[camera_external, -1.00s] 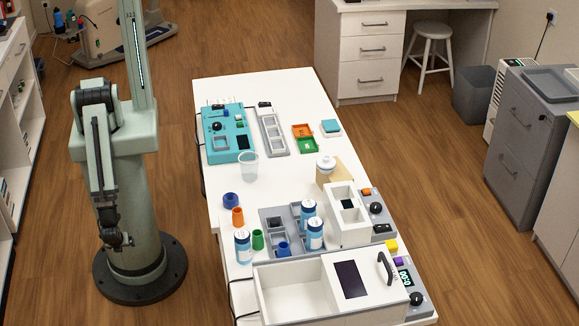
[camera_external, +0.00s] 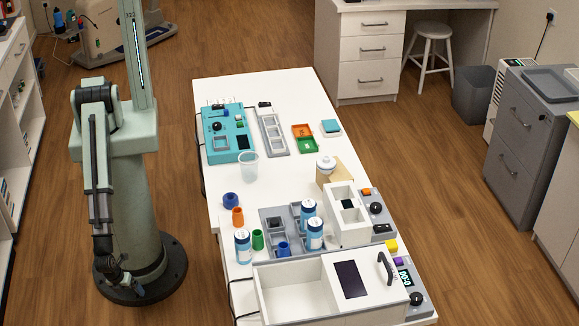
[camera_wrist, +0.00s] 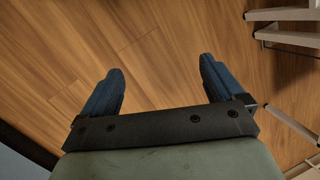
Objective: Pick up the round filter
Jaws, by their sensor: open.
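I cannot tell for sure which object is the round filter. A white round-topped piece (camera_external: 326,163) stands by a tan block (camera_external: 345,174) at the table's middle right. A dark blue round piece (camera_external: 231,200) sits near the table's left edge. My gripper (camera_external: 124,286) hangs low beside my base, left of the table and well apart from everything on it. In the wrist view my gripper (camera_wrist: 160,68) is open, with two blue fingers spread wide and only wooden floor between them.
The white table (camera_external: 285,92) carries a teal device (camera_external: 222,148), a clear cup (camera_external: 249,167), several blue-and-white bottles (camera_external: 243,246), a grey tray (camera_external: 270,213) and a white open-topped box (camera_external: 290,290). A white shelf (camera_external: 22,100) stands at left. Floor between my base and the table is clear.

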